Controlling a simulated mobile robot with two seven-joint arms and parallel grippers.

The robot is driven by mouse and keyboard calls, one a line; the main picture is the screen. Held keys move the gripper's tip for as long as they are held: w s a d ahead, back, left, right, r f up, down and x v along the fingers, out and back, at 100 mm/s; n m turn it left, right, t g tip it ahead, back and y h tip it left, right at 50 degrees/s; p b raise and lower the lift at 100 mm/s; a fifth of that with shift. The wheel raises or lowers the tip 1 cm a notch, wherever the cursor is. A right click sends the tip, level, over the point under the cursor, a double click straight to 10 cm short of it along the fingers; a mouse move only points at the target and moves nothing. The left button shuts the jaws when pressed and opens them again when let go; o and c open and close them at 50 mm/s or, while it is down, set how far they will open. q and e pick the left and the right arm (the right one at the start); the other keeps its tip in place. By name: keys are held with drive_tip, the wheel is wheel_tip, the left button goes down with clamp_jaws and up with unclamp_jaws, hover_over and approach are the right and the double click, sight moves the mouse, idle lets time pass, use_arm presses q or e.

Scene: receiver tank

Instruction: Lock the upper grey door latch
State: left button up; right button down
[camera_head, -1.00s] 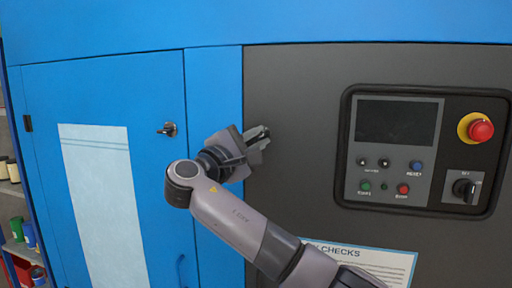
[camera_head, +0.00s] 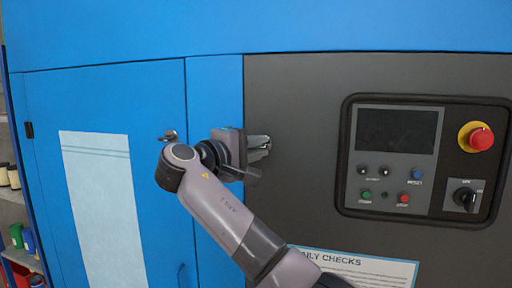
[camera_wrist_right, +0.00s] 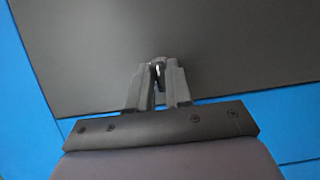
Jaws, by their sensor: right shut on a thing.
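My right gripper (camera_head: 266,147) is at the left edge of the grey door (camera_head: 300,90), reaching in from the left over the blue frame strip. In the right wrist view my right gripper (camera_wrist_right: 158,75) is shut on the upper grey door latch (camera_wrist_right: 157,70), a small dark handle between the fingertips. The fingers hide most of the latch, so I cannot tell its exact angle. In the head view the latch is hidden by the gripper. My left gripper is not in view.
A blue door (camera_head: 150,100) with its own small latch (camera_head: 168,136) and a pale sheet (camera_head: 100,200) is at the left. A control panel (camera_head: 420,155) with a red stop button (camera_head: 481,139) is on the right. A checks notice (camera_head: 365,268) is below.

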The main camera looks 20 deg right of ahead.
idle(0.3)
drive_tip(key=c, duration=1.2)
unclamp_jaws()
drive_tip(key=b+v, duration=0.1)
drive_tip(key=v, duration=0.6)
drive_tip(key=shift+s, duration=0.1)
